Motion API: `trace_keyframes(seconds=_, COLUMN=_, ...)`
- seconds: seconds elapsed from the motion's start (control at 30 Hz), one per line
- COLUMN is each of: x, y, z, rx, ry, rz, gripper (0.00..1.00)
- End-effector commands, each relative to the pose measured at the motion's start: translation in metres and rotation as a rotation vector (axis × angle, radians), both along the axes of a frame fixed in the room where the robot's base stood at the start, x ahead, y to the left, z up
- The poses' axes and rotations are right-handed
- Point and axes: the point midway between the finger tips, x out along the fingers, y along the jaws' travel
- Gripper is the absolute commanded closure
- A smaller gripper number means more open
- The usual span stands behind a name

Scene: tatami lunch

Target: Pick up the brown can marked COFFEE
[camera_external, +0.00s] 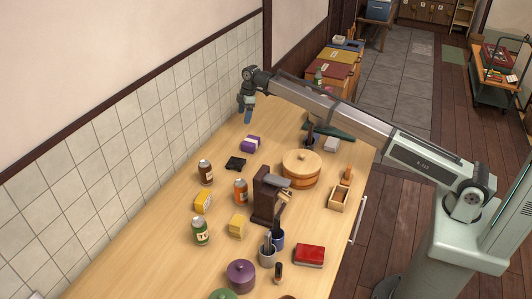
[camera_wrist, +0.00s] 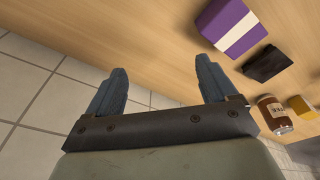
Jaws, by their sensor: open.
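The brown can (camera_external: 205,173) stands upright on the wooden table near the tiled wall. In the wrist view the brown can (camera_wrist: 273,115) is at the right, with a pale label whose lettering is too small to read surely. My gripper (camera_external: 248,117) hangs at the far part of the table by the wall, beyond the can and apart from it. In the wrist view my gripper (camera_wrist: 160,68) has its two blue fingers wide apart with nothing between them.
A purple box (camera_external: 250,144) and a black item (camera_external: 235,163) lie between my gripper and the can. A yellow box (camera_external: 203,201) and an orange can (camera_external: 241,191) stand close to the can. The tiled wall (camera_external: 130,129) borders the table's left side.

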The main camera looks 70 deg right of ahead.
Motion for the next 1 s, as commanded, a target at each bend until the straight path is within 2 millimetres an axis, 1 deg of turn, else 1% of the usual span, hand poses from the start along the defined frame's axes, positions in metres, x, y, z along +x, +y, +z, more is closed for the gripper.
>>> trace_keyframes(seconds=0.03, x=0.007, y=0.033, z=0.006, rx=-0.011, ry=0.008, rz=0.057, gripper=0.14)
trace_keyframes(seconds=0.07, x=0.009, y=0.050, z=0.009, rx=-0.017, ry=0.012, rz=0.088, gripper=0.14)
trace_keyframes(seconds=0.1, x=0.011, y=0.072, z=0.013, rx=-0.027, ry=0.021, rz=0.131, gripper=0.14)
trace_keyframes(seconds=0.17, x=0.014, y=0.106, z=0.019, rx=-0.041, ry=0.031, rz=0.194, gripper=0.14)
trace_keyframes(seconds=0.2, x=0.014, y=0.129, z=0.023, rx=-0.050, ry=0.039, rz=0.236, gripper=0.14)
trace_keyframes(seconds=0.23, x=0.015, y=0.145, z=0.026, rx=-0.056, ry=0.043, rz=0.267, gripper=0.14)
trace_keyframes(seconds=0.27, x=0.015, y=0.162, z=0.028, rx=-0.063, ry=0.048, rz=0.299, gripper=0.14)
trace_keyframes(seconds=0.3, x=0.014, y=0.185, z=0.032, rx=-0.073, ry=0.056, rz=0.341, gripper=0.14)
trace_keyframes(seconds=0.37, x=0.012, y=0.219, z=0.039, rx=-0.085, ry=0.065, rz=0.402, gripper=0.14)
trace_keyframes(seconds=0.4, x=0.011, y=0.240, z=0.043, rx=-0.094, ry=0.073, rz=0.441, gripper=0.14)
trace_keyframes(seconds=0.5, x=0.005, y=0.287, z=0.052, rx=-0.115, ry=0.086, rz=0.529, gripper=0.14)
trace_keyframes(seconds=0.6, x=-0.001, y=0.324, z=0.059, rx=-0.129, ry=0.097, rz=0.599, gripper=0.14)
trace_keyframes(seconds=0.7, x=-0.006, y=0.349, z=0.063, rx=-0.140, ry=0.107, rz=0.645, gripper=0.14)
trace_keyframes(seconds=0.8, x=-0.010, y=0.361, z=0.065, rx=-0.146, ry=0.111, rz=0.671, gripper=0.14)
trace_keyframes(seconds=0.9, x=-0.011, y=0.365, z=0.063, rx=-0.148, ry=0.113, rz=0.679, gripper=0.14)
trace_keyframes(seconds=1.0, x=-0.011, y=0.365, z=0.056, rx=-0.149, ry=0.113, rz=0.680, gripper=0.14)
